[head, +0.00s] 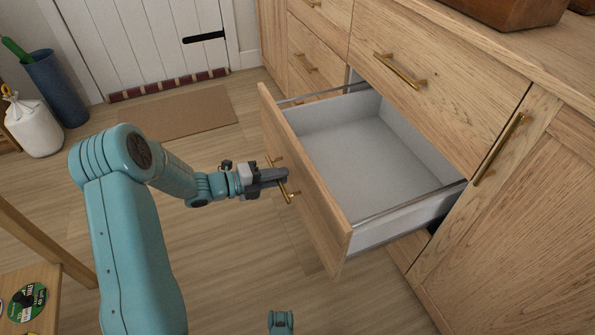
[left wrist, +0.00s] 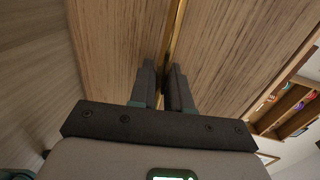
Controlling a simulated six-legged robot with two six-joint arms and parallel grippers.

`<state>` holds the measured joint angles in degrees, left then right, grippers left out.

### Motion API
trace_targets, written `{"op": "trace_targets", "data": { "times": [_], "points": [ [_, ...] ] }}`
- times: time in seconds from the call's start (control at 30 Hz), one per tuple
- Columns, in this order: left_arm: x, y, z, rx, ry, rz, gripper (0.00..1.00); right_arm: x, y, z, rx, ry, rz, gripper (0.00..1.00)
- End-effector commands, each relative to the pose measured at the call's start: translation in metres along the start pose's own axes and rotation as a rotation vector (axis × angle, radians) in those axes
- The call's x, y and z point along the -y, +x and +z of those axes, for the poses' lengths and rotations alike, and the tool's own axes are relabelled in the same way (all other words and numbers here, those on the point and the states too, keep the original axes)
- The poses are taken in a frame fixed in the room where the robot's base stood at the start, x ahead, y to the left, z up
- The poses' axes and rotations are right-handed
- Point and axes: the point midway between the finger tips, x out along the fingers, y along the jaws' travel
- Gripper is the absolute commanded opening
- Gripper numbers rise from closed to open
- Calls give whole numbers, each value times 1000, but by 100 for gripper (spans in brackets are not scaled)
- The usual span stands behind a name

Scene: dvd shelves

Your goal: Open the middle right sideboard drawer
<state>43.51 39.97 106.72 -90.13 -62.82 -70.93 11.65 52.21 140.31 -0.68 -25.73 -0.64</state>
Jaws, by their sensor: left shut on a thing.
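The middle right sideboard drawer (head: 365,155) stands pulled well out of the wooden sideboard (head: 550,215). Its pale grey inside is empty and its metal side runners show. My left gripper (head: 283,177) is at the drawer front (head: 310,195), shut on the brass handle (head: 289,192). In the left wrist view the fingers (left wrist: 167,85) are closed around the brass bar (left wrist: 175,35) against the wood front.
Closed drawers with brass handles (head: 400,72) sit above and left of the open one. A brown mat (head: 180,113) lies before the white door (head: 150,40). A blue bin (head: 55,88) and white container (head: 34,125) stand at left. Floor before the drawer is clear.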

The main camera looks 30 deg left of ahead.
Motion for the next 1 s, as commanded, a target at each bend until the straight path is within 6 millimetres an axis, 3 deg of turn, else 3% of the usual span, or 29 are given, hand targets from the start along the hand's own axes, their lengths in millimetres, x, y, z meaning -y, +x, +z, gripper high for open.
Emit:
{"op": "trace_targets", "data": {
  "times": [0.2, 0.6, 0.63, 0.67, 0.7, 1.0],
  "points": [
    [-3, -17, -1, -2, 1, -2, 0, 0, 0, 0, -1, 0, 0, 43],
    [-2, -18, -2, 1, 2, -2, 0, 0, 0, 0, -1, 0, 0, 43],
    [-2, -18, -2, 1, 3, -2, 20, 0, 0, 0, -1, 0, 0, 43],
    [-2, -18, -2, 1, 3, -2, 30, 0, 0, 0, -1, 0, 0, 43],
    [-2, -18, -2, 1, 3, -2, 33, 0, 0, 0, -1, 0, 0, 43],
    [-2, -20, -2, 1, 1, -1, 33, 0, -1, 0, 0, 0, 0, 43]
  ]
}}
